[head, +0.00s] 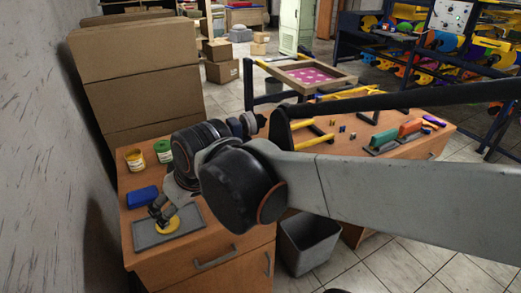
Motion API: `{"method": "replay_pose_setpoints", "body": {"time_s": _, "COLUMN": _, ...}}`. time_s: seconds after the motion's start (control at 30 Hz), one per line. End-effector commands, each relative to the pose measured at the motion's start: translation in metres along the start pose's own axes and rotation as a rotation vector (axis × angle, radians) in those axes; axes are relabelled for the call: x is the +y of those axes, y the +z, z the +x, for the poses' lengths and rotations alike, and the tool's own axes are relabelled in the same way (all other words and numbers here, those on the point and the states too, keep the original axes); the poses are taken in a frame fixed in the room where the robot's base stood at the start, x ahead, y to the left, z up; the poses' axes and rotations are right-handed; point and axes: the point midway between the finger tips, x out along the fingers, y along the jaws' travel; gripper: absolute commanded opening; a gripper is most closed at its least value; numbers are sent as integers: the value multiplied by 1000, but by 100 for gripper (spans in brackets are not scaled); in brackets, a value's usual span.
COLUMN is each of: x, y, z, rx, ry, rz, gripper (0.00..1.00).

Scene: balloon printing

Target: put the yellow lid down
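The yellow lid (168,225) is a small flat disc at the near left, over the grey tray (147,240) on the wooden cabinet. My gripper (163,214) reaches down at the lid from above, with its fingertips at or very near it. The fingers are small and dark here, so I cannot tell whether they are shut on the lid or apart. I also cannot tell whether the lid touches the tray. A yellow jar (135,160) and a green jar (163,152) stand behind on the same cabinet.
A blue block (142,197) lies just behind the tray. A grey bin (309,242) stands on the floor beside the cabinet. Tall cardboard boxes (135,50) stand behind the jars. A wooden-framed screen (312,76) is at the back. My arm hides part of the worktop.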

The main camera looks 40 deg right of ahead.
Motion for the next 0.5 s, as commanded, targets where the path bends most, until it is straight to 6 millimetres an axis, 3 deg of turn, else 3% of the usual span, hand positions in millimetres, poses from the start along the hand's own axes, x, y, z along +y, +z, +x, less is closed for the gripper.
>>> {"method": "replay_pose_setpoints", "body": {"time_s": 0.2, "x": -6, "y": 32, "z": -28, "rx": 54, "ry": 24, "rz": 63, "gripper": 85}}
{"method": "replay_pose_setpoints", "body": {"time_s": 0.5, "x": -8, "y": 47, "z": -38, "rx": 85, "ry": 36, "rz": 97, "gripper": 85}}
